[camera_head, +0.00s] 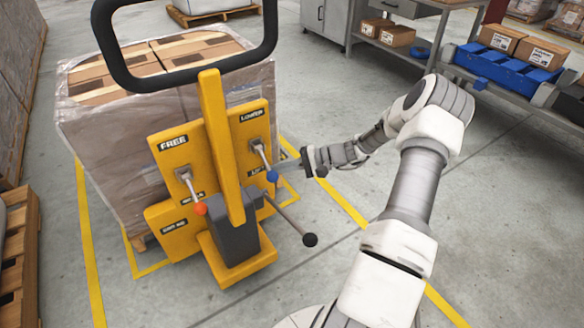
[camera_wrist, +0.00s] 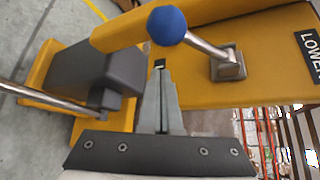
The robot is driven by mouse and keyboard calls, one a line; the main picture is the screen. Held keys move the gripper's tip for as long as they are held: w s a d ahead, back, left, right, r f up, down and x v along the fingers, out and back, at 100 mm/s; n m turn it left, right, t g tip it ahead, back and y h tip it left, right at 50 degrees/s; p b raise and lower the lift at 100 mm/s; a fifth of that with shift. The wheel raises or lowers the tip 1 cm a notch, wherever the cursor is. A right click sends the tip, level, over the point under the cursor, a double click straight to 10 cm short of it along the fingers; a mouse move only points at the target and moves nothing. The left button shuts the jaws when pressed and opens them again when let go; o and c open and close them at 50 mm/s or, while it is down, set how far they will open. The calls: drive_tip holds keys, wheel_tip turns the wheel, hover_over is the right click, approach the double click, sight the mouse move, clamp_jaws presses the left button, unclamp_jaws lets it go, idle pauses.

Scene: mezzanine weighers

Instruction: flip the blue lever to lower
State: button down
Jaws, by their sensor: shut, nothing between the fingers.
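The blue lever (camera_head: 272,176) is on the right side of a yellow panel (camera_head: 181,143), and its ball end hangs down, away from the LOWER label (camera_head: 251,115) above it. In the wrist view, its blue ball (camera_wrist: 167,25) sits on a metal rod from a square mount, with the LOWER label (camera_wrist: 312,52) at the right edge. My gripper (camera_head: 284,164) is just right of the lever. In the wrist view, the shut, empty fingers (camera_wrist: 160,68) point toward the ball, with a small gap in the picture; I cannot tell whether they touch.
An orange-tipped lever (camera_head: 200,208) sits under the FREE label on the left. A black-knobbed rod (camera_head: 309,240) sticks out below the blue lever. A yellow upright (camera_head: 214,130) and black handle loop (camera_head: 120,70) stand in front of wrapped boxes.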

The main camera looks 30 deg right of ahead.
sight(267, 167)
drive_tip(key=shift+s+a+r, duration=0.15)
drive_tip(key=shift+s+r, duration=0.3)
drive_tip(key=shift+s, duration=0.3)
drive_tip(key=shift+s+a+r, duration=0.1)
drive_tip(key=shift+s+r, duration=0.35)
drive_tip(key=shift+s, duration=0.25)
drive_tip(key=shift+s+r+p, duration=0.1)
drive_tip(key=shift+r+p, duration=0.1)
drive_tip(key=shift+p, duration=0.2)
